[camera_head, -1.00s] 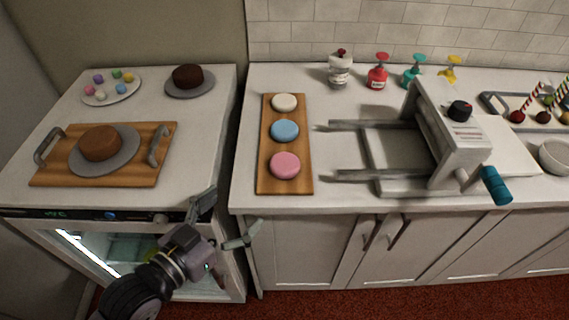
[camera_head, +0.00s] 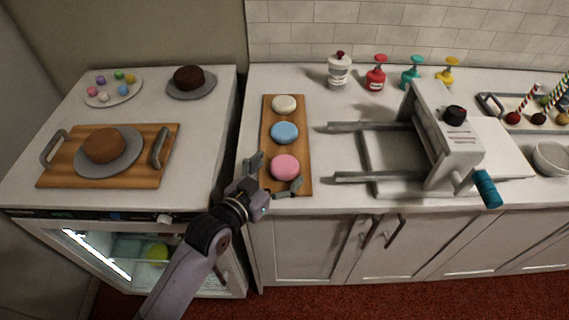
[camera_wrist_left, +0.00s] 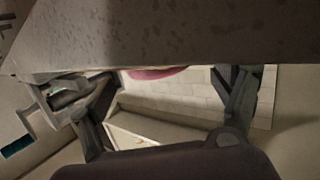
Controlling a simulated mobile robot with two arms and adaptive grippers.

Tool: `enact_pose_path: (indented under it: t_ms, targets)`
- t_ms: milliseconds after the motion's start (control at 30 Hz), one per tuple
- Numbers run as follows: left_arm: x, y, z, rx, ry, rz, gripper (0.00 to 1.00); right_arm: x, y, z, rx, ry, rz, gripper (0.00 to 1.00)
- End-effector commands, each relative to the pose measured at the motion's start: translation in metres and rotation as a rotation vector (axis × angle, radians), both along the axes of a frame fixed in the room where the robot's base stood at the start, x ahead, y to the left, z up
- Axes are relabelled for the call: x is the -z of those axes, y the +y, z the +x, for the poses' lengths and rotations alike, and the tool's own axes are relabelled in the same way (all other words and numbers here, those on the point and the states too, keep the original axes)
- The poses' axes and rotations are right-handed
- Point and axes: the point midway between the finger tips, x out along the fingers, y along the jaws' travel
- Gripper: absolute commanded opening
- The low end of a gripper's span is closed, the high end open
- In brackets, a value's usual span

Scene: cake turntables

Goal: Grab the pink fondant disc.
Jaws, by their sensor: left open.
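The pink fondant disc (camera_head: 285,167) lies at the near end of a narrow wooden board (camera_head: 298,188) on the counter. A blue disc (camera_head: 285,132) and a cream disc (camera_head: 284,104) lie behind it on the same board. My left gripper (camera_head: 277,173) is open at the counter's front edge, its fingers apart at the near left side of the pink disc. In the left wrist view a sliver of the pink disc (camera_wrist_left: 158,72) shows between the open fingers, mostly hidden by a broad grey-brown surface. My right gripper is in no view.
A grey press-like machine (camera_head: 440,140) with a teal handle stands right of the board. Several bottles (camera_head: 376,75) line the back. On the left counter, a brown cake (camera_head: 104,145) sits on a plate on a handled wooden tray (camera_head: 60,176).

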Motion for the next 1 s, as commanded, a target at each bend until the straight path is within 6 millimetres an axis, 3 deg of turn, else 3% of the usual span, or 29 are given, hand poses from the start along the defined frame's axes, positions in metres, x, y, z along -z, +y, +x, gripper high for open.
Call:
enact_pose_path:
  t_ms: [367, 1000]
  targets:
    - [0.0028, -0.0056, 0.0080, 0.000, 0.001, 0.001, 0.82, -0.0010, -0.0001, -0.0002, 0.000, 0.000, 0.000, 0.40]
    - [0.0040, -0.0056, 0.0073, 0.001, 0.003, 0.001, 0.40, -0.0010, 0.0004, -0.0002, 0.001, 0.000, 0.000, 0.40]
